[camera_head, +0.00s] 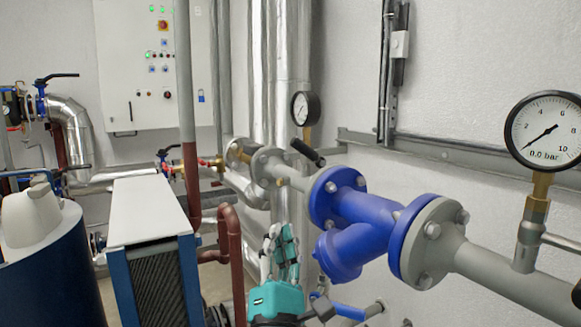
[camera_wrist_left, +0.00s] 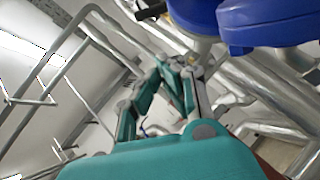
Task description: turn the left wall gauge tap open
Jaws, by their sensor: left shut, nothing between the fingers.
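The left round gauge (camera_head: 305,109) stands on a brass stem above the grey pipe. A black lever (camera_head: 307,152) slants just below it; I cannot tell whether it is this gauge's tap handle. A dark handle also shows at the top of the left wrist view (camera_wrist_left: 150,11). My left gripper (camera_head: 281,236), teal and grey, points up in front of the silver pipe, below and left of the lever and apart from it. Its fingers are closed together and empty, also in the left wrist view (camera_wrist_left: 178,68). My right gripper is not in view.
A blue flanged strainer (camera_head: 365,215) stands just right of my left gripper and looms in the wrist view (camera_wrist_left: 250,22). A blue lever (camera_head: 347,312) sits low beside the gripper. A second gauge (camera_head: 545,130) is at right. A white-topped plate unit (camera_head: 148,210) stands left.

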